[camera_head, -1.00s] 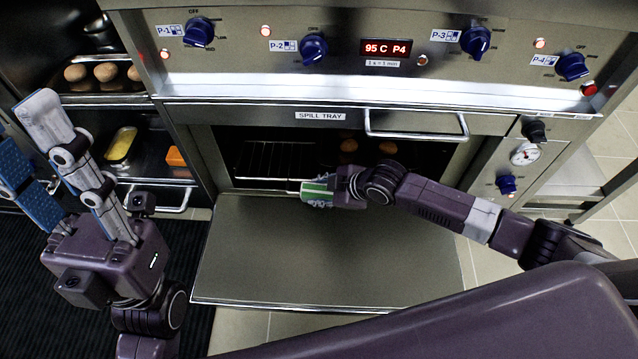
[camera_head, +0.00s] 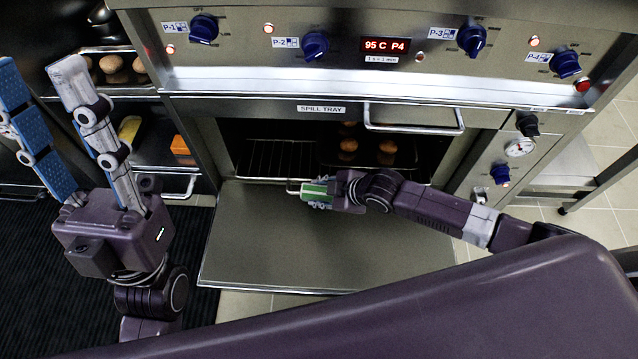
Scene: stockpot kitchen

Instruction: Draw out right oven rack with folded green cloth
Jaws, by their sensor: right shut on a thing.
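The oven door (camera_head: 330,245) is folded down. Inside, a right rack (camera_head: 415,160) carries several round brown buns (camera_head: 348,146). An empty wire rack (camera_head: 275,158) lies to its left. My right gripper (camera_head: 312,190) is shut on the folded green cloth (camera_head: 316,188), above the open door at the oven's mouth, near the racks' front edges. I cannot tell whether the cloth touches the right rack, as the gripper covers that corner. My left gripper (camera_head: 42,72) stands at the far left, open and empty, its blue-padded fingers pointing up.
A spill tray handle (camera_head: 415,128) juts out above the oven mouth. Knobs and a display (camera_head: 385,45) line the panel above. Shelves with buns (camera_head: 115,65), a yellow item (camera_head: 130,128) and an orange block (camera_head: 182,150) are at left. Free floor lies right of the door.

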